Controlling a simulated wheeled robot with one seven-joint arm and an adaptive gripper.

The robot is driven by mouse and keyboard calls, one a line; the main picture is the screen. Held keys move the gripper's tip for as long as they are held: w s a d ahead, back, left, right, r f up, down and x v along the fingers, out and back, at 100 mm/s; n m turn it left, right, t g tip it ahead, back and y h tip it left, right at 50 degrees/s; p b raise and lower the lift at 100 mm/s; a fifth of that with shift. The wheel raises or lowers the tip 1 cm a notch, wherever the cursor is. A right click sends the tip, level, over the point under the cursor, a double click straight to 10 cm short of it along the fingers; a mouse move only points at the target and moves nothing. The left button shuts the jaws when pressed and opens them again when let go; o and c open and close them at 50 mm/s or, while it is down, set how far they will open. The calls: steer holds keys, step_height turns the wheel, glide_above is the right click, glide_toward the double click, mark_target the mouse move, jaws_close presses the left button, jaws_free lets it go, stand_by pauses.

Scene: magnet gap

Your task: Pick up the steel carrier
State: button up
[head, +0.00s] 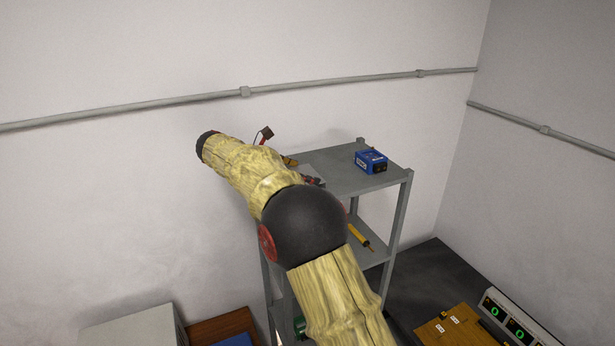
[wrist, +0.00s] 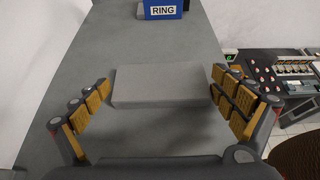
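A plain grey block, which looks like the steel carrier (wrist: 165,87), lies flat on the grey shelf top in the wrist view. My gripper (wrist: 162,82) is open, with one finger pad set at the left of the block and one at the right. The left fingers stand a little apart from the block; the right fingers are close to its right end, and I cannot tell if they touch. In the head view my arm hides most of the gripper, and a pale grey patch beside it may be the block.
A blue box marked RING (wrist: 163,9) stands beyond the block; it also shows in the head view (head: 371,161). The grey shelf unit (head: 384,182) holds a yellow tool (head: 361,237) on a lower level. A wall pipe (head: 330,83) runs behind. A bench with equipment (wrist: 285,75) is at right.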

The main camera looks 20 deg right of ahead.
steer(key=c, duration=0.8)
steer(key=shift+r, duration=0.1)
